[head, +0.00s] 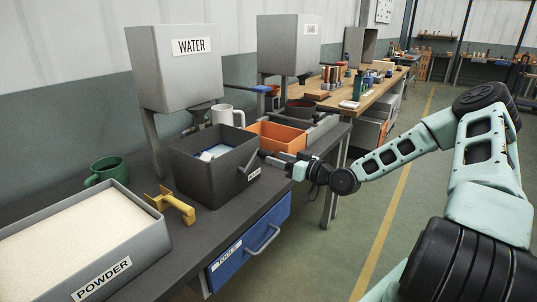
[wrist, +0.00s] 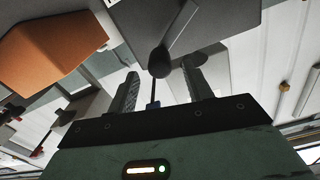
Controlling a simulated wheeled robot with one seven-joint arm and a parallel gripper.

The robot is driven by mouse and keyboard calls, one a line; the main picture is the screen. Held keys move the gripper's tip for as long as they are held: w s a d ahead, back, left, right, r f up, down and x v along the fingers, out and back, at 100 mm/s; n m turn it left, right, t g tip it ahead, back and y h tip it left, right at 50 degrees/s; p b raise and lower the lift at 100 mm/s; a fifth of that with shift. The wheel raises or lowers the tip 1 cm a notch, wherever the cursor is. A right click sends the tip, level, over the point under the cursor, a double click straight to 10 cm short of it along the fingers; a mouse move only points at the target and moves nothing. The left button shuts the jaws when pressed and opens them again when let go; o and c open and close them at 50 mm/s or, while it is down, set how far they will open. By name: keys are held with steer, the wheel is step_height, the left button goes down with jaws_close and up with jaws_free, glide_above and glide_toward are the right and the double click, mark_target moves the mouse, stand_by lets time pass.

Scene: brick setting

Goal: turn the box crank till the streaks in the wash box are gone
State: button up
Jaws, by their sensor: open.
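The dark grey wash box (head: 205,172) stands on the bench under the water tank. White and blue patches (head: 213,152) show inside it; I cannot make out streaks. A dark crank arm (head: 248,163) is on its right side, by a small label too small to read. My gripper (head: 268,159) is at that side, coming from the right. In the wrist view my gripper (wrist: 161,84) is open, with a dark rounded knob (wrist: 160,62) showing between the two fingertips. I cannot tell whether the fingers touch it.
An orange bin (head: 277,136) stands just behind the wash box, with a white mug (head: 228,114) beside it. A yellow bracket (head: 174,205), green mug (head: 106,170) and powder tray (head: 130,248) are to the left. A blue drawer (head: 250,248) is below. The floor at right is clear.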

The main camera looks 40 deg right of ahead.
steer(key=shift+x, duration=2.2)
jaws_close()
